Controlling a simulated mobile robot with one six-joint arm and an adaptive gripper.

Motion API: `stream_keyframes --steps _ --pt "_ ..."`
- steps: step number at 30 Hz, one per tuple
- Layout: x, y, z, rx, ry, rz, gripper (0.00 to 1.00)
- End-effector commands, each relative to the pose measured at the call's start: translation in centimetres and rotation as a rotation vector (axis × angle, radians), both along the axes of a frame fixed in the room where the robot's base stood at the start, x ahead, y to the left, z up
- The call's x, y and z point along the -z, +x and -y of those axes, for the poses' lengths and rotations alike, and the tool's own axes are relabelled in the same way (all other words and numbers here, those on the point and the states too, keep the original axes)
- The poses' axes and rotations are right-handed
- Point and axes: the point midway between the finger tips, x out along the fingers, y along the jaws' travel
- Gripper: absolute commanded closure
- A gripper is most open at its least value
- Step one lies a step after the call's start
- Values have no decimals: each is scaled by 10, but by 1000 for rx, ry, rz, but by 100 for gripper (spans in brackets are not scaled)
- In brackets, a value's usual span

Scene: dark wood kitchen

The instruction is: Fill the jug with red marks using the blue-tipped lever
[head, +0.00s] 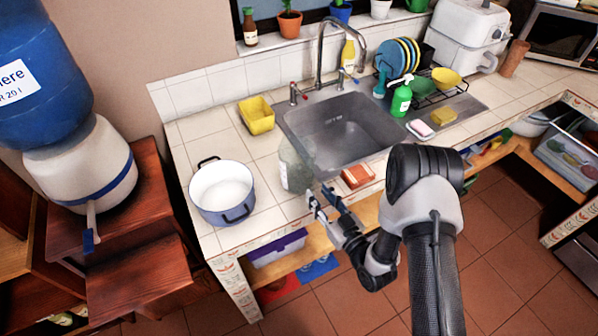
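A clear, greenish see-through jug (292,168) stands upright on the counter, between the blue-white pot and the sink. A pale patch shows on its front; red marks cannot be made out at this size. My gripper (321,197) is at the counter's front edge, just right of and in front of the jug's lower part. Its fingers look apart with nothing between them. Whether a finger touches the jug cannot be told. The blue-tipped lever (90,240) hangs below the white water dispenser (88,170) at the far left, with the large blue bottle (40,75) on top.
The dispenser stands on a stepped red-brown wooden stand (140,270). A blue-white pot (222,192) is left of the jug, and an orange-brown block (357,176) is right of it. A sink (345,130) with a tap (322,50) lies behind. A yellow container (256,115) sits left of the sink.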

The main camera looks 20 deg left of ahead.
Motion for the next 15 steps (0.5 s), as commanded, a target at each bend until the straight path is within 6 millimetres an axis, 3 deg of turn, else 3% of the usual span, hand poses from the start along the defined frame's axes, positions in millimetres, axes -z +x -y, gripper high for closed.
stream_keyframes --steps 6,15 --pt "2 16 -29 -3 0 3 67" --pt "1 21 -34 -1 1 1 67"
